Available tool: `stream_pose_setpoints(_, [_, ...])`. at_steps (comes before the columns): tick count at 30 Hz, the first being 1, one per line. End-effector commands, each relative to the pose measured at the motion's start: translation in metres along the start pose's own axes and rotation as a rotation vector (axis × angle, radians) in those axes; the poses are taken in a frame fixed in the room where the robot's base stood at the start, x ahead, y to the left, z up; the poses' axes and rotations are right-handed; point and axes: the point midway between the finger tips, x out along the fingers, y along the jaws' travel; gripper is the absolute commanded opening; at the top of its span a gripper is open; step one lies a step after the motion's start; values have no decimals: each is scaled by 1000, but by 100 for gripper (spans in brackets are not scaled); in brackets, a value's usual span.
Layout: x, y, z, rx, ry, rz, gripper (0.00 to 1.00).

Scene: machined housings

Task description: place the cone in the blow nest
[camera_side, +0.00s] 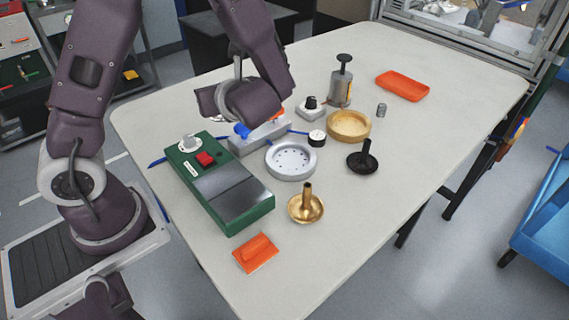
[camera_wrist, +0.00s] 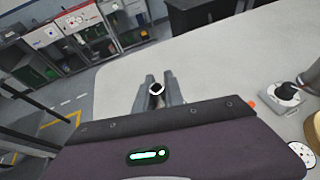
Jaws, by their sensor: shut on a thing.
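My gripper shows in the wrist view (camera_wrist: 159,91), its two grey fingers closed on a small round-ended part (camera_wrist: 156,89) with a pale rim and dark centre. Its body is mostly hidden, so I cannot tell whether it is a cone. In the side view my wrist hides the fingers, near the far-left part of the table. A brass cone with an upright stem (camera_side: 305,206) and a black one (camera_side: 362,160) stand on the table, away from my gripper. A pale round dish with small holes (camera_side: 290,162), possibly the blow nest, sits empty between them and my wrist.
A green box with a red button (camera_side: 225,182) stands left of the dish. A grey block with blue tubing (camera_side: 262,137) lies behind it. The right table is clear.

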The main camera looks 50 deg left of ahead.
Motion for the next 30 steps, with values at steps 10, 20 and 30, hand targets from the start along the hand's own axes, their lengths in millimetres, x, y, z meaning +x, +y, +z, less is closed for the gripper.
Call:
stream_pose_setpoints(10, [-52,-109,2,327,-2,-786,0])
stream_pose_setpoints(20, [-93,-136,-9,305,-26,-811,0])
stream_pose_setpoints(30, [-103,-120,-58,263,-10,-616,0])
